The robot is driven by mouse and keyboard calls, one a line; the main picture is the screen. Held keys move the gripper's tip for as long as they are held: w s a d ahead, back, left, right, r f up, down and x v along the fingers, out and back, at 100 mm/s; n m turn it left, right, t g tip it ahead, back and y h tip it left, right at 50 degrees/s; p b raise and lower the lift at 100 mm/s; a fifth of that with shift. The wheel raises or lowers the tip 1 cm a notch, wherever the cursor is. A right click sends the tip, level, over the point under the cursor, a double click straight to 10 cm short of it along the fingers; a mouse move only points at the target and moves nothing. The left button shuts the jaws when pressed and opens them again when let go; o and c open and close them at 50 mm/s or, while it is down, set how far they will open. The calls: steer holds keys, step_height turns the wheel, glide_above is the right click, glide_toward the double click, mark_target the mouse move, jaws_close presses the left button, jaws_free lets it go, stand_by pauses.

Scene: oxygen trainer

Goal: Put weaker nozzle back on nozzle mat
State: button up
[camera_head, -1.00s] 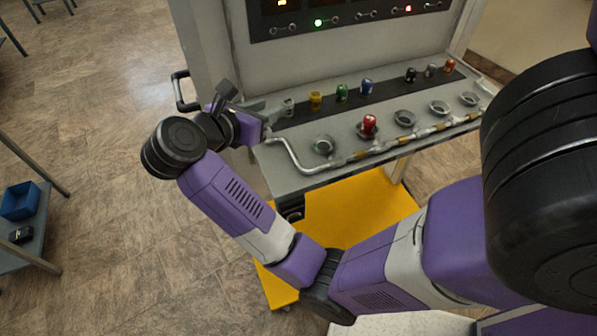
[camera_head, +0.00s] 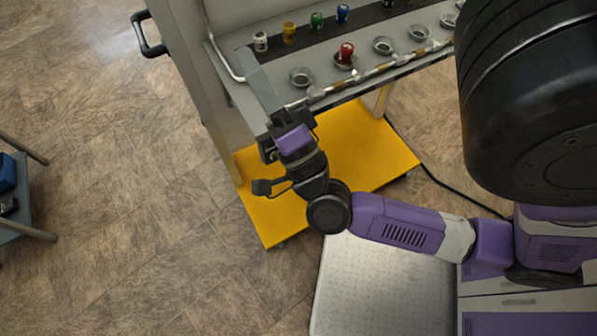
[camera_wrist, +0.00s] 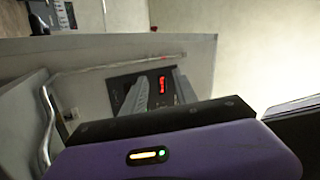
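A red nozzle (camera_head: 347,50) stands at one of the round metal cups (camera_head: 344,61) in the front row of the bench. White (camera_head: 261,41), yellow (camera_head: 289,32), green (camera_head: 316,21) and blue (camera_head: 342,13) nozzles stand on the dark strip (camera_head: 302,36) behind, which looks like the nozzle mat. No label shows which nozzle is the weaker one. My gripper (camera_head: 248,55) is at the bench's left end, left of the red nozzle and close to the white one. In the wrist view its two grey fingers (camera_wrist: 160,92) are apart, with nothing seen between them.
A silver pipe (camera_head: 355,78) runs along the bench's front edge. Empty cups (camera_head: 301,77) stand beside the red nozzle. A yellow base plate (camera_head: 350,150) lies below. A black handle (camera_head: 150,35) sticks out at left.

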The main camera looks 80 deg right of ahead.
steer(key=s+a+f+n+g+y, duration=0.2)
steer(key=s+a+f+n+y, duration=0.3)
steer(key=n, duration=0.6)
steer(key=s+a+f+n+g+y, duration=0.2)
steer(key=s+a+f+n+y, duration=0.3)
steer(key=a+f+n+y, duration=0.4)
steer(key=f+n+y, duration=0.1)
steer(key=n+y, duration=0.1)
steer(key=n, duration=0.1)
steer(key=shift+a+f+y, duration=0.3)
steer(key=shift+f, duration=0.05)
